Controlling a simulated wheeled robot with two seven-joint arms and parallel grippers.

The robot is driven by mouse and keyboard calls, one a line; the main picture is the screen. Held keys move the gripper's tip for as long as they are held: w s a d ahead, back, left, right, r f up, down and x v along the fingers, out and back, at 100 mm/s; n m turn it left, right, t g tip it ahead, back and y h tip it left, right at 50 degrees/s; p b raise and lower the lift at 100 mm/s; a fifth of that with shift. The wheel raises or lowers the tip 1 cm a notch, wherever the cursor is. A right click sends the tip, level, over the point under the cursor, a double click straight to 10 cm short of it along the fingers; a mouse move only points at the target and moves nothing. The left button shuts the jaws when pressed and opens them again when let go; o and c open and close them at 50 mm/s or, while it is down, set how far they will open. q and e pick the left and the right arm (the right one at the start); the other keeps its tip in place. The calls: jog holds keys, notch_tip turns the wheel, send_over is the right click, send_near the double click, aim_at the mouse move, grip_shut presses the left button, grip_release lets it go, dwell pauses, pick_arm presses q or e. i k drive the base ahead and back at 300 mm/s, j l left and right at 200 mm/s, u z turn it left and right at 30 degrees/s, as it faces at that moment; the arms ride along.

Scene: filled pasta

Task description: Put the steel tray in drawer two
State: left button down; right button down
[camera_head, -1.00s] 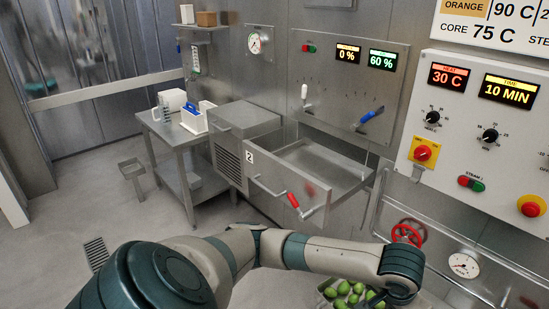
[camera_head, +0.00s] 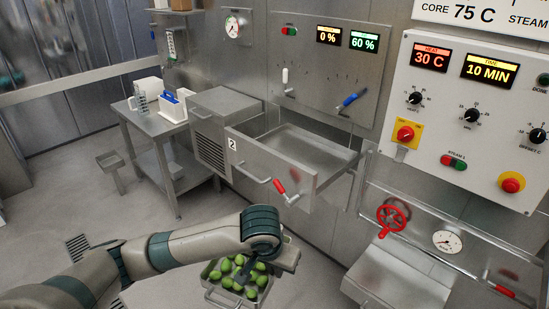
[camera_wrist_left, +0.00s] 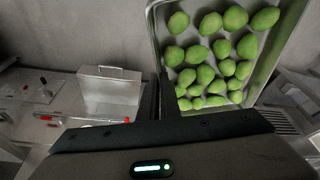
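The steel tray (camera_head: 208,284) holds several green filled pasta pieces (camera_head: 238,270). It hangs over the floor at bottom centre in the head view, and also fills the upper right of the left wrist view (camera_wrist_left: 283,42). My left gripper (camera_head: 243,277) reaches over it; its dark fingers (camera_wrist_left: 161,98) appear closed on the tray's near rim, the contact partly hidden. Drawer two (camera_head: 316,184), marked "2", is pulled open and looks empty. It lies above and right of the tray in the picture, with a bar handle on its front. My right gripper is out of view.
A red-tipped lever (camera_head: 282,188) sits by the drawer front. A side table (camera_head: 150,128) with a blue-and-white caddy (camera_head: 172,106) stands left of the drawer cabinet. A red handwheel (camera_head: 392,217) and steel box (camera_head: 385,275) are at right. Floor at left is mostly clear.

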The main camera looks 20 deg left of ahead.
aim_at(295, 157)
jog(key=i+j, duration=0.15)
jog(key=j, duration=0.25)
jog(key=i+j, duration=0.2)
jog(key=j, duration=0.15)
jog(key=i+j, duration=0.15)
jog(key=j, duration=0.25)
